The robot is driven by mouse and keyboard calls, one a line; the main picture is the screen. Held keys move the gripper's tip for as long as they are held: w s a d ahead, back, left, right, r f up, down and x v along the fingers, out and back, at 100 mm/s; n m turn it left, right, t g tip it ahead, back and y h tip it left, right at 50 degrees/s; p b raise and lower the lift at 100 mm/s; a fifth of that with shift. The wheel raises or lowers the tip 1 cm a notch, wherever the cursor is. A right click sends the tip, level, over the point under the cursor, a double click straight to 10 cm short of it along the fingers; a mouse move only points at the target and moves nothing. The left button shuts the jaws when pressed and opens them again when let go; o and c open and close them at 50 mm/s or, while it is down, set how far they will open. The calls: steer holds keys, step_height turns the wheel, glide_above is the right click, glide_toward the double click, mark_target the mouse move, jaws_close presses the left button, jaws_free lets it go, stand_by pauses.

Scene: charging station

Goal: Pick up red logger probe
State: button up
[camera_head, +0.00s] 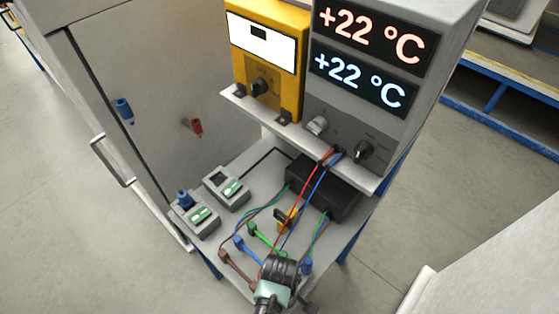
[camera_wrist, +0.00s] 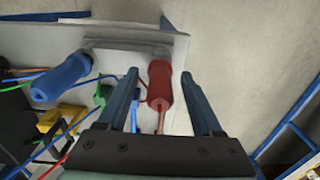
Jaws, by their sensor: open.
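The red logger probe (camera_wrist: 160,80) shows in the wrist view as a red cylinder with a reddish-brown lead at its lower end. In the head view my wrist is over the front corner of the bench and hides this probe.
A blue probe (camera_wrist: 62,76) is to the left. Several coloured cables (camera_head: 285,215) run near a black box (camera_head: 325,190). Two small grey loggers (camera_head: 226,190) sit at the left. The cabinet (camera_head: 150,90) carries blue and red plugs (camera_head: 196,127). The yellow unit (camera_head: 240,80) stands behind.

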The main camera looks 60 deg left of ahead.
steer(key=shift+f, duration=0.1)
steer(key=shift+c, duration=0.2)
jaws_close()
stand_by(0.4)
